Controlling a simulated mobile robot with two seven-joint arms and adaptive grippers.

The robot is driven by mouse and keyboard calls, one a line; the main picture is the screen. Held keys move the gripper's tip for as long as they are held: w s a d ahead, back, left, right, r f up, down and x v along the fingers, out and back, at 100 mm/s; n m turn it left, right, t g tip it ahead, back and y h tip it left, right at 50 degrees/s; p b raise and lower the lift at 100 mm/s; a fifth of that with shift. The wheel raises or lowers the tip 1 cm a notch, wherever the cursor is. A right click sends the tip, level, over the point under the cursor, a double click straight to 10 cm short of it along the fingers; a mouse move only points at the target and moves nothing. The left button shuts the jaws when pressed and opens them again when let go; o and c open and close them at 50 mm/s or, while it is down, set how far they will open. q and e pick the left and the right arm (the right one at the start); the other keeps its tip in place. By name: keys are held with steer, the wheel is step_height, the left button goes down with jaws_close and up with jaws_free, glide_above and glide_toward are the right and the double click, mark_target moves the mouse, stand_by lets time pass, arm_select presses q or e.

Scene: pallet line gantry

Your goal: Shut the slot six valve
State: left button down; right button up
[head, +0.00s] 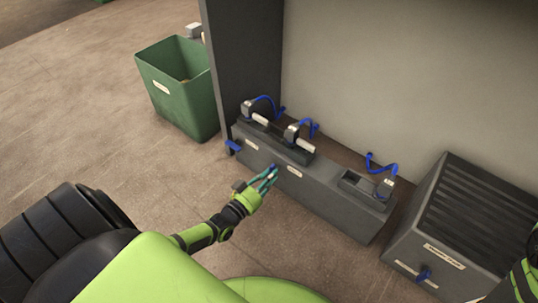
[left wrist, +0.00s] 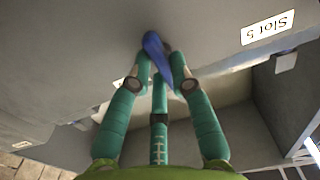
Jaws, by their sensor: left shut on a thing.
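The long dark grey slot box (head: 328,195) stands at the foot of the wall, with pale labels on its front. My left gripper (head: 272,174) is at its front face, between two labels, shut on a blue valve handle (left wrist: 154,50). In the left wrist view the blue handle slants between the teal fingertips (left wrist: 160,75), which hide part of it. A label reading Slot 5 (left wrist: 268,29) is beside it. Another blue handle (head: 233,146) is at the left end of the box. Labels in the head view are too small to read. My right gripper is out of view.
White-and-grey fittings with blue hoses (head: 296,132) stand in the box's top; one (head: 385,186) is at its right end. A ribbed dark unit (head: 462,215) with a blue handle (head: 424,272) stands right. A green bin (head: 178,85) stands left. Floor in front is clear.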

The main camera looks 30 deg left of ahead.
arm_select(q)
steer(key=c, duration=1.1)
jaws_free()
steer(key=s, duration=0.8)
steer(key=s+a, duration=0.1)
steer(key=s, duration=0.3)
